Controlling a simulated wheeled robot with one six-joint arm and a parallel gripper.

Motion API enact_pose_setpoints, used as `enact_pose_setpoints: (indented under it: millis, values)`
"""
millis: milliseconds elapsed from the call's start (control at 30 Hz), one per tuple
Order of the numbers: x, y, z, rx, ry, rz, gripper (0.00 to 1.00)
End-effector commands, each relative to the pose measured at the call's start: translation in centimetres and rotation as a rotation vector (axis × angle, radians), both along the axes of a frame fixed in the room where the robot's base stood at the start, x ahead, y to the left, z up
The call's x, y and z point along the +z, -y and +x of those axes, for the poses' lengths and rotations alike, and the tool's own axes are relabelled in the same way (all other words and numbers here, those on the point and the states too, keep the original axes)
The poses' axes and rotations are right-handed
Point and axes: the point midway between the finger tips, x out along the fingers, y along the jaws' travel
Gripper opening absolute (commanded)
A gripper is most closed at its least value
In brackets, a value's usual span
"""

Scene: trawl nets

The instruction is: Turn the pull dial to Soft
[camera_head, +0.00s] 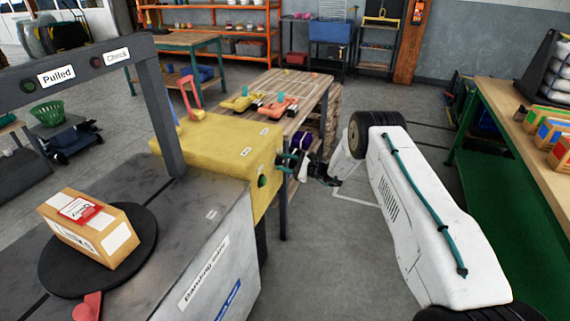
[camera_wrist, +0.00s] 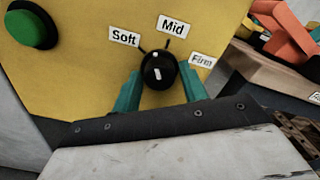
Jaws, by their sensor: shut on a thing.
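The pull dial (camera_wrist: 159,70) is a round black knob on the yellow housing (camera_head: 207,143). In the wrist view, the labels Soft (camera_wrist: 124,37), Mid (camera_wrist: 173,27) and Firm (camera_wrist: 202,61) stand around its upper side. A white dot at the knob's top edge lies between the Soft and Mid marks; a white bar shows on its face. My gripper (camera_wrist: 157,86) has its teal fingers on both sides of the knob, shut on it. In the head view my gripper (camera_head: 292,163) is at the housing's right face, and the dial is hidden there.
A green button (camera_wrist: 33,26) sits left of the dial; it also shows in the head view (camera_head: 262,181). A carton (camera_head: 91,228) rests on a black turntable (camera_head: 140,244). A wooden table (camera_head: 303,87) stands behind the housing. A green bench (camera_head: 520,165) is at right.

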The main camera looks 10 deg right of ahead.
Motion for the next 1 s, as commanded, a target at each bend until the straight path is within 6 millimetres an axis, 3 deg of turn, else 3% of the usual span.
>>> enact_pose_setpoints:
  millis: [500, 1000]
  values:
    - [0.00, 0.17, 0.02, -0.001, 0.330, -0.240, 0.20]
    - [-0.01, 0.19, 0.01, -0.002, 0.435, -0.318, 0.20]
